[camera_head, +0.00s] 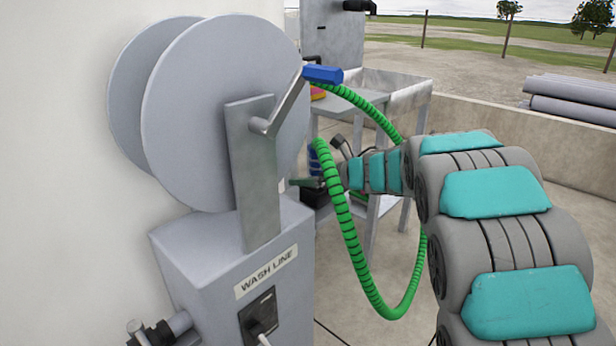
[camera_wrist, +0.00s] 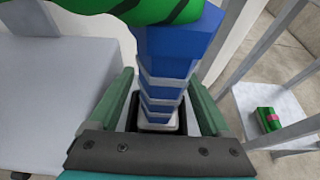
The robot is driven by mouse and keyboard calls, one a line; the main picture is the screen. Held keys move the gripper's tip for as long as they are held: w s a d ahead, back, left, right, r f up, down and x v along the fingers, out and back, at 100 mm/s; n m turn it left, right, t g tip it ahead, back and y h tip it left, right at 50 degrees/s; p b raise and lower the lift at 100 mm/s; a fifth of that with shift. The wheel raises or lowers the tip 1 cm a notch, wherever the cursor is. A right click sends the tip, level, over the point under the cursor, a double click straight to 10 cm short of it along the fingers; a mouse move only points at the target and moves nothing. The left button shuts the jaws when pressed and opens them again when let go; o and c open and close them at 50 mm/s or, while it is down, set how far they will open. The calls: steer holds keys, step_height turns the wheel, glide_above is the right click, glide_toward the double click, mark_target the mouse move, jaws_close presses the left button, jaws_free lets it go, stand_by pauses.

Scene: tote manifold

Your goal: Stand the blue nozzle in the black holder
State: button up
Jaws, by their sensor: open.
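The blue nozzle (camera_wrist: 178,50) is on the end of the green hose (camera_wrist: 150,8). In the wrist view it points down, with its narrow ringed end inside the rim of the black holder (camera_wrist: 133,112). It looks roughly upright, slightly tilted in the picture. My gripper (camera_wrist: 160,80) is open, with one green finger on each side of the nozzle and gaps showing. How deep the nozzle sits is hidden. In the head view the nozzle (camera_head: 315,158) and dark holder (camera_head: 312,196) show small behind the reel box, partly covered by my gripper (camera_head: 303,182).
A grey hose reel (camera_head: 205,110) with a blue-handled crank (camera_head: 323,74) stands close on the left, above the WASH LINE box (camera_head: 235,285). The hose loops down beside my arm. A grey cart (camera_head: 385,95) stands behind. A green item with a pink band (camera_wrist: 270,118) lies on a lower shelf.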

steer(key=v, duration=1.2)
steer(key=shift+r+b, duration=0.2)
steer(key=shift+b, duration=0.15)
